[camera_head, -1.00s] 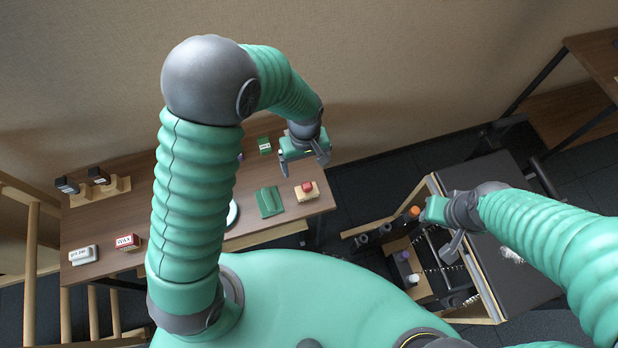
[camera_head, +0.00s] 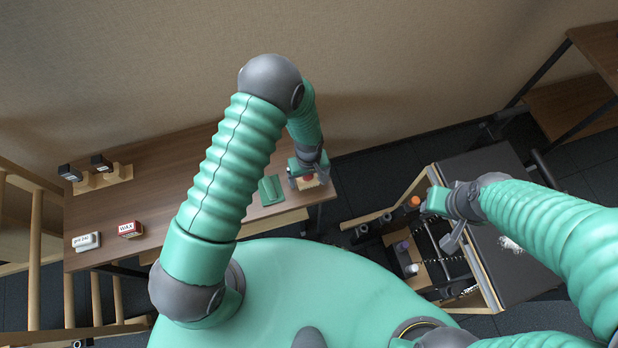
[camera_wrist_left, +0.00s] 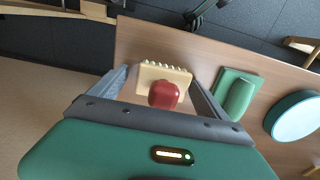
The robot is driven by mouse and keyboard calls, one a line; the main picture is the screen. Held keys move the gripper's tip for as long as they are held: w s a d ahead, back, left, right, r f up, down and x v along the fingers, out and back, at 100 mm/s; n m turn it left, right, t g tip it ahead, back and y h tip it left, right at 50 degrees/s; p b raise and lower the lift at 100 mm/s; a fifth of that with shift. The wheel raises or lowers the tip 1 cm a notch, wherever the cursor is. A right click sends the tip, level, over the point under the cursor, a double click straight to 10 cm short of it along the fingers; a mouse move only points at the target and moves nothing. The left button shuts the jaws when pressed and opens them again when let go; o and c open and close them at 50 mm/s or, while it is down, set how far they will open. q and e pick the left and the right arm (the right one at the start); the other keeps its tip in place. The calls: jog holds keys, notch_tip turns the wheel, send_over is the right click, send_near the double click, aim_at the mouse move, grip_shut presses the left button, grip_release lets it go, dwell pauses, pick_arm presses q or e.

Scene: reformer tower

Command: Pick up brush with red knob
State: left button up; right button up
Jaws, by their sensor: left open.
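The brush with the red knob (camera_wrist_left: 164,94) lies on the wooden table near its right end. It has a pale block with bristles along one edge, and the red knob is on top. In the head view the brush (camera_head: 309,181) is partly hidden by my left gripper (camera_head: 308,172). In the left wrist view my left gripper (camera_wrist_left: 160,85) is open, with one finger on each side of the brush. I cannot tell whether the fingers touch it. My right gripper (camera_head: 445,222) is over the dark cart at the right; its jaws are too unclear to judge.
A green block (camera_head: 271,190) lies close beside the brush. A round green-rimmed dish (camera_wrist_left: 295,117) lies beyond it in the wrist view. A red WAX box (camera_head: 130,230) and a white box (camera_head: 86,242) stand at the table's left. The wooden table (camera_head: 165,190) has free room in its middle.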

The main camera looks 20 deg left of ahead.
pick_arm(q)
jog(key=shift+a, duration=0.15)
jog(key=shift+c, duration=0.9)
jog(key=shift+a, duration=0.15)
jog(key=c, duration=1.4)
jog(key=shift+r, duration=0.5)
jog(key=r, duration=0.1)
jog(key=s+r, duration=0.1)
jog(key=shift+d+r+b, duration=0.25)
jog(key=shift+r+b, duration=0.05)
jog(key=s+d, duration=0.1)
jog(key=s, duration=0.3)
jog(key=s+d+r+b, duration=0.1)
jog(key=s, duration=0.4)
jog(key=s+d, duration=0.2)
jog(key=s, duration=0.3)
jog(key=shift+s+d+r, duration=0.1)
jog(key=shift+s+r, duration=0.1)
pick_arm(e)
jog(key=shift+a+f, duration=0.2)
jog(key=shift+f, duration=0.7)
